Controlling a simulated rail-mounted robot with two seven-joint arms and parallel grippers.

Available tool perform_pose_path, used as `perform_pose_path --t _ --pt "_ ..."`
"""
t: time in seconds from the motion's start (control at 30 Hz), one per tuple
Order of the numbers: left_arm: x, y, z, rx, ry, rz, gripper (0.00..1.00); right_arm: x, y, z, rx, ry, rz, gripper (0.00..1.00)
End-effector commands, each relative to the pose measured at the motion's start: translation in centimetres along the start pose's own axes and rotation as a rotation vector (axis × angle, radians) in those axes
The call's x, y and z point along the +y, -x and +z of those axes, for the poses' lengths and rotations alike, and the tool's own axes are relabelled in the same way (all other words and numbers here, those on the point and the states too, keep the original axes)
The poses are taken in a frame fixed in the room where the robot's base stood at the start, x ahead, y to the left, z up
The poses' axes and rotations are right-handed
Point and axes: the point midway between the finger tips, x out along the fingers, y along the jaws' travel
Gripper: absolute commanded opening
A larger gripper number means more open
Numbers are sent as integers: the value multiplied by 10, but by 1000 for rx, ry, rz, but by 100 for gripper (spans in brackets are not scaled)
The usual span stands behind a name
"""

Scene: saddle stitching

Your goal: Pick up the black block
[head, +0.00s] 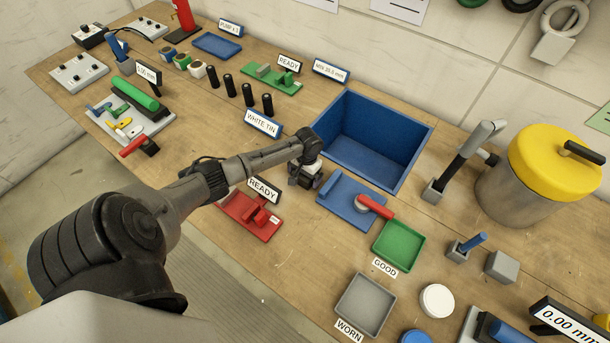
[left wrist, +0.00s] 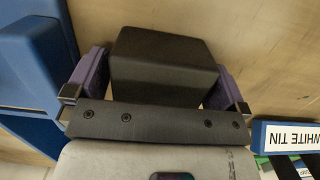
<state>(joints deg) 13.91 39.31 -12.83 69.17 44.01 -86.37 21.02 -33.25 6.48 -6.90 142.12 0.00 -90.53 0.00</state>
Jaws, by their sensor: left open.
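A dark, box-shaped black block (left wrist: 165,65) fills the middle of the left wrist view. It lies between the two purple fingers of my left gripper (left wrist: 165,85), one finger close along each side. The jaws are open, and I cannot tell whether either finger touches the block. In the head view my left gripper (head: 304,181) is low over the wooden table, between the blue bin and the red fixture. The block is not clearly distinct from the dark gripper there. My right gripper is not in view.
The deep blue bin (head: 408,160) stands just behind the gripper. A blue fixture (head: 338,193) with a red handle is close at its right, and a red fixture (head: 240,218) at its left. The White Tin sign (head: 263,123) stands behind the arm. Bare table lies in front.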

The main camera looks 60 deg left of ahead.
Motion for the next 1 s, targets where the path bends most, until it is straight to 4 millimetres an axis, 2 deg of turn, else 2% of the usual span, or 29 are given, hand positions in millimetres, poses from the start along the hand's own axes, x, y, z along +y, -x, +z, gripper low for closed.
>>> perform_pose_path --t 0.23,0.8,1.0 --pt "0 0 0 1 0 0 98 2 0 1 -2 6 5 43" --pt "0 0 0 1 0 0 44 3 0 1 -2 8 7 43" --pt "0 1 -1 2 0 0 42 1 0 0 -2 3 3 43"
